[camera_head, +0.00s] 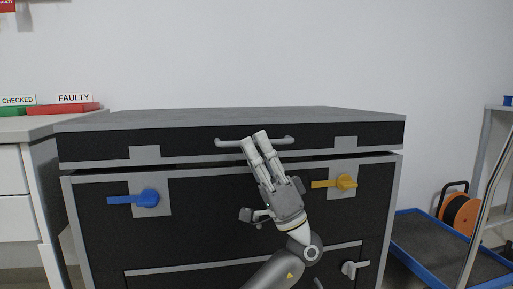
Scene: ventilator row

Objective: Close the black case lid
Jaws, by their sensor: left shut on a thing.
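The black case (97,235) with grey edges stands in front of me. Its lid (100,146) lies over the top, with a grey upper face and a black front. A thin dark gap shows between the lid's lower edge and the body, clearest at the right. A grey bar handle (283,140) runs along the lid's front. My left gripper (255,141) reaches up from below and is shut on the handle; its fingers cover the handle's middle. A blue latch (147,198) and a yellow latch (345,183) are on the body's front. My right gripper is out of view.
A white cabinet (12,205) at left carries a green and a red tray (62,109) with CHECKED and FAULTY signs. At right are a blue-rimmed cart (412,213), an orange cable reel (459,214) and a pale metal rack (485,140).

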